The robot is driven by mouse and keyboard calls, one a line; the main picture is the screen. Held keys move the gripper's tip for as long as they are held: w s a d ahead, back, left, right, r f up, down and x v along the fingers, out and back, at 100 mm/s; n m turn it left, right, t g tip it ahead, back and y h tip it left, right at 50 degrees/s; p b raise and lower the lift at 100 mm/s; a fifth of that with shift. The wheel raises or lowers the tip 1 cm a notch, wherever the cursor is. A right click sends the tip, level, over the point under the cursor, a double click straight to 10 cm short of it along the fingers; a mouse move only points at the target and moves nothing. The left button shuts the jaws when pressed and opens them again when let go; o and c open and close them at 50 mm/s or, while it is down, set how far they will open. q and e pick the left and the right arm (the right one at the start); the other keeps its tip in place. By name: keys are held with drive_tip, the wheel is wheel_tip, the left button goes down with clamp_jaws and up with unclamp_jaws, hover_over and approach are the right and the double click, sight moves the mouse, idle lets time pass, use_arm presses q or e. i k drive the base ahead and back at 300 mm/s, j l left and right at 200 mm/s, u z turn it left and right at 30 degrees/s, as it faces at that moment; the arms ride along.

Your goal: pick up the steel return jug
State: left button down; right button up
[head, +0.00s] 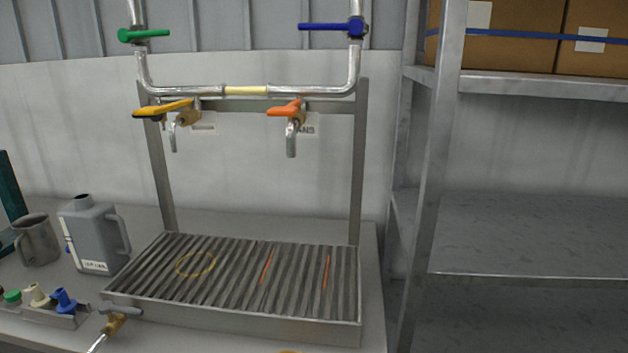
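A grey metal jug (36,240) with a handle, which looks like the steel return jug, stands upright on the bench at the far left. A larger grey can (88,232) with a side handle, a short neck and a white label stands just to its right. The label is too small to read surely. Neither of my grippers is in view, and nothing is holding the jug.
A ribbed drip tray (235,322) with a yellow ring and orange marks fills the bench middle. Above it is a pipe frame with a yellow-handled tap (165,109) and an orange-handled tap (287,109). Coloured fittings (62,300) sit front left. Metal shelving (530,278) stands right.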

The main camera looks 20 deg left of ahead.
sight(34, 233)
drive_tip(key=u, duration=2.25)
drive_tip(key=i+j+z, duration=0.1)
